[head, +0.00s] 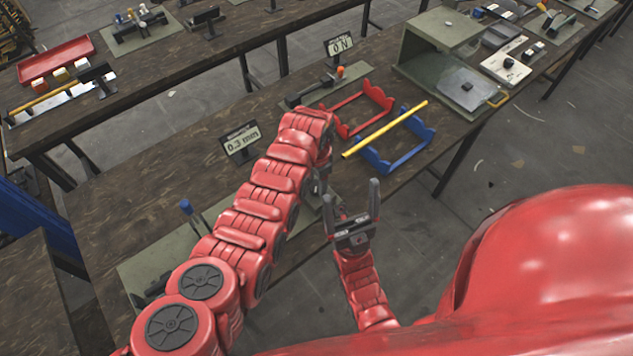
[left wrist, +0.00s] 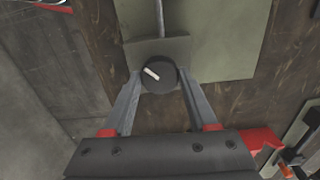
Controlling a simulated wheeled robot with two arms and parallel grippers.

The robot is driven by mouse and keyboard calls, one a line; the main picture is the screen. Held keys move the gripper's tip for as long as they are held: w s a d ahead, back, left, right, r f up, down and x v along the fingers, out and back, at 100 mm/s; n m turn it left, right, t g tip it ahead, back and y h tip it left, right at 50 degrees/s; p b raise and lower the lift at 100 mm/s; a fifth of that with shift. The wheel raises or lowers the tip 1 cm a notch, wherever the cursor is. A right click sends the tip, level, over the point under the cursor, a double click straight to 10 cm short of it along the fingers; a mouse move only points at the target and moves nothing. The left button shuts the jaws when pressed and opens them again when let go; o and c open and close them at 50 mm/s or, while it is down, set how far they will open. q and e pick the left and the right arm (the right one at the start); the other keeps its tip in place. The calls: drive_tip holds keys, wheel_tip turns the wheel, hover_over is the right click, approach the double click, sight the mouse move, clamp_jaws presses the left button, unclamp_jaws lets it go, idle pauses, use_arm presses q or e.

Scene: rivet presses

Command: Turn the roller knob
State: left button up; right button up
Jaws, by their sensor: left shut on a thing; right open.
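The roller knob (left wrist: 158,76) is a dark round knob with a white pointer mark, seen in the left wrist view. The mark slants from upper left to lower right. The knob sits on a grey block (left wrist: 172,49) over a pale green plate (left wrist: 225,40). My left gripper (left wrist: 159,84) has a finger on each side of the knob and is shut on it. In the head view my left arm hides the knob. My right gripper (head: 352,205) is open and empty, in front of the table edge.
A display (head: 240,142) reads 0.3 mm and another (head: 340,45) reads 0 N. A red stand (head: 360,108) and a blue stand (head: 400,145) with a yellow rod (head: 385,129) stand to the right. A blue-topped lever (head: 188,208) rises left of my left arm.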

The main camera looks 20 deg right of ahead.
use_arm(q)
drive_tip(key=shift+f+m+b, duration=0.1)
drive_tip(key=shift+m+b, duration=0.85)
drive_tip(key=shift+m, duration=0.35)
drive_tip(key=m+b, duration=0.2)
drive_tip(key=m, duration=0.2)
drive_tip(key=shift+w, duration=0.1)
drive_tip(key=shift+m+b, duration=1.05)
drive_tip(key=shift+m, duration=0.25)
drive_tip(key=o, duration=1.4)
drive_tip(key=shift+c, duration=0.2)
drive_tip(key=shift+r, duration=0.2)
